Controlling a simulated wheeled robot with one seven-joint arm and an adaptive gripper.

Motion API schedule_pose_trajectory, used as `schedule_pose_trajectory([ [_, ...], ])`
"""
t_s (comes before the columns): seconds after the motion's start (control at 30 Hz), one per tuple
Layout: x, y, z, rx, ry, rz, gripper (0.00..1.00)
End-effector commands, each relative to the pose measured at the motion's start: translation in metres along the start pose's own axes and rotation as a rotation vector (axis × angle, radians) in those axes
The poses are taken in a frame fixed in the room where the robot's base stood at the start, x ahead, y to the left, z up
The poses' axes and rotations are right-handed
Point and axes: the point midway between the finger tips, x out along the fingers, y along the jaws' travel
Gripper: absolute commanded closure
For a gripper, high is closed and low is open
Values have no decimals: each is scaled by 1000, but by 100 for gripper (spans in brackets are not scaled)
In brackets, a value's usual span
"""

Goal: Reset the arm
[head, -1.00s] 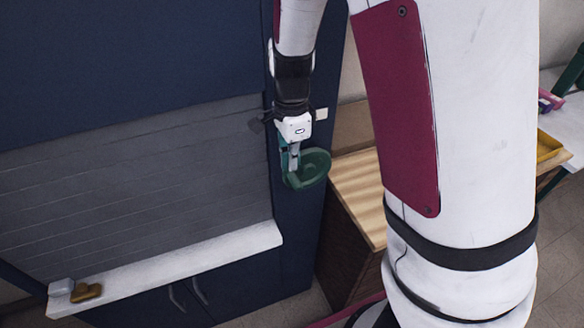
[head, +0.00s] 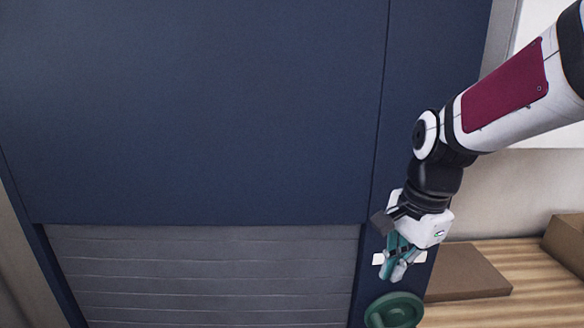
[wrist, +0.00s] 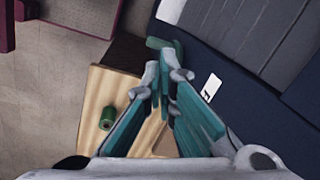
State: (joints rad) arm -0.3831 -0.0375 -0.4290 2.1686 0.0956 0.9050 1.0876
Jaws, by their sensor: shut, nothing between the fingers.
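My gripper (head: 395,272) hangs pointing down at the right side of the dark blue cabinet in the head view. Its teal fingers are shut and empty. A round green handwheel (head: 394,311) is just below the fingertips, apart from them in the picture, and the bottom edge of the view cuts it. In the wrist view the fingertips of my gripper (wrist: 159,75) come together, and a green part (wrist: 160,44) shows just beyond them. My arm reaches in from the upper right, bent at the black joint.
The blue cabinet front (head: 200,100) and grey slatted shutter (head: 210,275) fill the left. A wooden-topped table (head: 500,262) stands right, bearing a brown board (head: 465,272). The wrist view shows a green cylinder (wrist: 107,115) on the table and open tiled floor (wrist: 60,75).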

Motion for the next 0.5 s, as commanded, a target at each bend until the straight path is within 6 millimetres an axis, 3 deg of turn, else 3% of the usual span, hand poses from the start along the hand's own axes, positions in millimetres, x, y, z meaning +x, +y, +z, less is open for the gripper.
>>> schedule_pose_trajectory([
  [0.2,-40,35,18,-406,41,-130,100],
  [0.5,-69,86,40,-943,253,-195,100],
])
